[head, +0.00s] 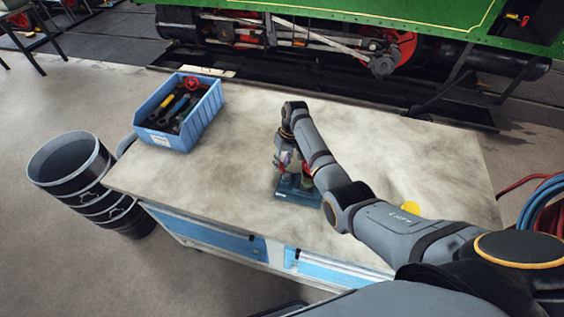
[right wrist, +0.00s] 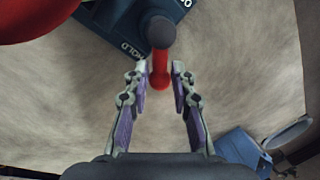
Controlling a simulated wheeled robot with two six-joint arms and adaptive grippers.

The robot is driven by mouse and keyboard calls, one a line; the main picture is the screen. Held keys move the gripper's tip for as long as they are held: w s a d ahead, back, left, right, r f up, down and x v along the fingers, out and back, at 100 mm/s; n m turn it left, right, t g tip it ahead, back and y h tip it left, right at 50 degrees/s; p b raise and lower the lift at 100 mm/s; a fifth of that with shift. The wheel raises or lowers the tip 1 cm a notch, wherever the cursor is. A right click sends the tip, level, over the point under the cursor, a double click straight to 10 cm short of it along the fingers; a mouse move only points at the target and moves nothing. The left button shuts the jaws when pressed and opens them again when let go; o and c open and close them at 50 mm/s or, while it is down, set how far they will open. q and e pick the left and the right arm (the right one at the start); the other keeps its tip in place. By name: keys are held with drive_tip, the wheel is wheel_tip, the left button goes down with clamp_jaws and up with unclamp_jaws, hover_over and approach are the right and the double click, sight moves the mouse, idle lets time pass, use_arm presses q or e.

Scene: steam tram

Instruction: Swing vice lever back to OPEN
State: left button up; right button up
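The vice (head: 297,189) has a dark blue base and sits on the workbench, partly hidden by my right arm. In the right wrist view its blue base (right wrist: 112,18) shows the word HOLD and the start of another word beginning with O. The red lever (right wrist: 161,68) with a dark round knob (right wrist: 161,32) stands between the fingertips of my right gripper (right wrist: 159,72). The fingers are apart, with a gap on each side of the lever. In the head view my right gripper (head: 284,160) is at the vice's left side. My left gripper is not in view.
A blue bin (head: 205,118) of tools stands at the back left of the workbench (head: 240,130). A yellow round thing (head: 410,208) lies right of my arm. Dark buckets (head: 75,170) stand left of the bench. A green steam tram (head: 400,15) is behind.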

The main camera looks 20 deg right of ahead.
clamp_jaws()
drive_tip(key=shift+a, duration=0.1)
drive_tip(key=s+a+n+g+h+p, duration=0.1)
drive_tip(key=s+a+n+p, duration=0.1)
drive_tip(key=n, duration=0.7)
drive_tip(key=s+a+n+h+p, duration=0.1)
drive_tip(key=n+p, duration=0.4)
drive_tip(key=n, duration=0.5)
drive_tip(key=shift+s+a+g+h+p, duration=0.3)
drive_tip(key=shift+s+a+g, duration=0.15)
drive_tip(key=shift+s, duration=0.35)
drive_tip(key=o, duration=0.6)
unclamp_jaws()
drive_tip(key=shift+s, duration=0.1)
drive_tip(key=v, duration=1.2)
drive_tip(key=shift+a, duration=0.1)
